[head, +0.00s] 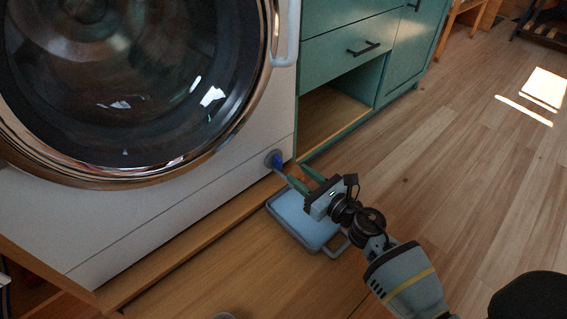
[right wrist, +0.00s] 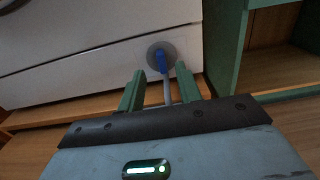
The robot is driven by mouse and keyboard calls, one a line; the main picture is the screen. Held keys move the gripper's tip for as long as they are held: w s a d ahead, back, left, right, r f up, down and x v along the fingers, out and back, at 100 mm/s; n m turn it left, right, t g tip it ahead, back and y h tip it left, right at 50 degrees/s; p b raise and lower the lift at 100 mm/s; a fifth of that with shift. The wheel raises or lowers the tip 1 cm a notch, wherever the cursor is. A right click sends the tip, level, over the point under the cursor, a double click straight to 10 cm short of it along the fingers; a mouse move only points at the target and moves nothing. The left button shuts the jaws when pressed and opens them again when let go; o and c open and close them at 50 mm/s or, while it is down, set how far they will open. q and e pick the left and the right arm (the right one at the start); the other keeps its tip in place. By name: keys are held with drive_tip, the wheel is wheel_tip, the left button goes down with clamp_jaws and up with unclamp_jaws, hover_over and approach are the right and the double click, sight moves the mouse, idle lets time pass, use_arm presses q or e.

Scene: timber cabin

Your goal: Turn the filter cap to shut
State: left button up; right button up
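The filter cap (head: 273,156) is a round grey disc with a blue grip, low on the right of the white washing machine's front panel. In the right wrist view the cap (right wrist: 161,56) sits just beyond the fingertips, its blue grip pointing roughly up and down the picture. My right gripper (head: 297,173) has two green fingers, spread apart. It faces the cap, and the wrist view of the gripper (right wrist: 159,78) shows no finger closed on the blue grip. A thin grey strip runs down from the cap between the fingers. My left gripper is not in view.
A light blue tray (head: 275,206) with a grey rim and handle lies on the wooden surface below the cap. A green cabinet (head: 345,28) with an open lower compartment stands close on the right. The plank floor (head: 480,130) further right is clear.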

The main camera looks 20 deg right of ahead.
sight(281, 160)
drive_tip(key=b+x, duration=0.1)
drive_tip(key=x, duration=0.6)
drive_tip(key=shift+f, duration=0.1)
clamp_jaws()
